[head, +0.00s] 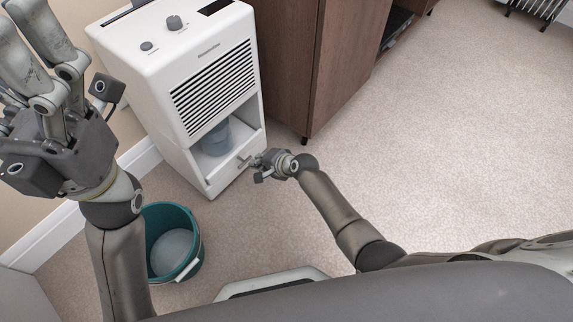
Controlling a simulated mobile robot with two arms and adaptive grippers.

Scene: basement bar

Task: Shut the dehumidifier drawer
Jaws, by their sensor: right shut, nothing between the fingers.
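The white dehumidifier (165,85) stands on the floor left of centre in the head view, with dark vent slats and knobs on top. Below the slats is an opening with a blue-grey tank (214,137) inside. The white drawer (226,177) is at the bottom front; how far it stands out is hard to tell from above. My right gripper (255,165) is shut and empty, at the right part of the drawer front; I cannot tell whether it touches. My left gripper (42,35) is raised at the upper left, fingers spread and empty, away from the drawer.
A teal bucket (196,238) with a pale inside stands on the floor in front of the dehumidifier, at its left. A brown wooden cabinet (345,60) stands close on the right. The carpet (470,150) to the right is clear. A radiator (540,8) is at the far right.

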